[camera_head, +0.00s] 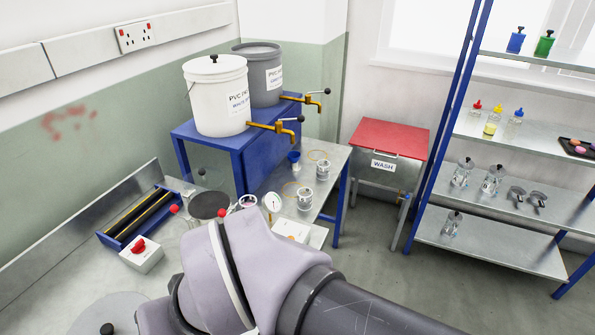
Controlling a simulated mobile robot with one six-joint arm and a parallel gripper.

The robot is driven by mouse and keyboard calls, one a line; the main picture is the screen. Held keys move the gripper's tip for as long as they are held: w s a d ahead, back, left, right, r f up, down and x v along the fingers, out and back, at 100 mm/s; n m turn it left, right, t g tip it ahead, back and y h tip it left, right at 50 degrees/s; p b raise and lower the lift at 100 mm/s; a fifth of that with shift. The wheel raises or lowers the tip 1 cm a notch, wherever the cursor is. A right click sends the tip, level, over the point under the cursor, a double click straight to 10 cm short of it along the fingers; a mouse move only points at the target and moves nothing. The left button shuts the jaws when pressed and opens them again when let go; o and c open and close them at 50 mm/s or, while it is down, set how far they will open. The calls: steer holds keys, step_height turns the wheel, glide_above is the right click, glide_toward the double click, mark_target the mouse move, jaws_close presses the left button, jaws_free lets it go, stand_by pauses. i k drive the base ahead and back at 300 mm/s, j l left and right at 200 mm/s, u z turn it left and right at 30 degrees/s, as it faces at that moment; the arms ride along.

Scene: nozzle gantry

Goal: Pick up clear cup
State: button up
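I cannot tell for sure which object is the clear cup. Two small clear or silvery cups stand upright on the steel bench: a nearer cup (305,199) and a farther cup (323,171). Each has an orange ring mark or loop beside it. A small whitish cup with a blue top (294,162) stands left of the farther cup. Glass-looking vessels with dark knobs, such as the glass jar (493,179), stand on the right-hand shelves. My arm's grey links fill the lower middle of the view. My gripper is not in view.
A white bucket (220,101) and a grey bucket (265,84) with brass taps stand on a blue stand (240,156). A red-topped wash bin (390,138) stands beyond the bench. A white box with a red knob (141,257) and a blue-framed roller unit (133,223) are at left.

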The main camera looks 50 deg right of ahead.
mark_target(322, 165)
steer(key=z, duration=1.85)
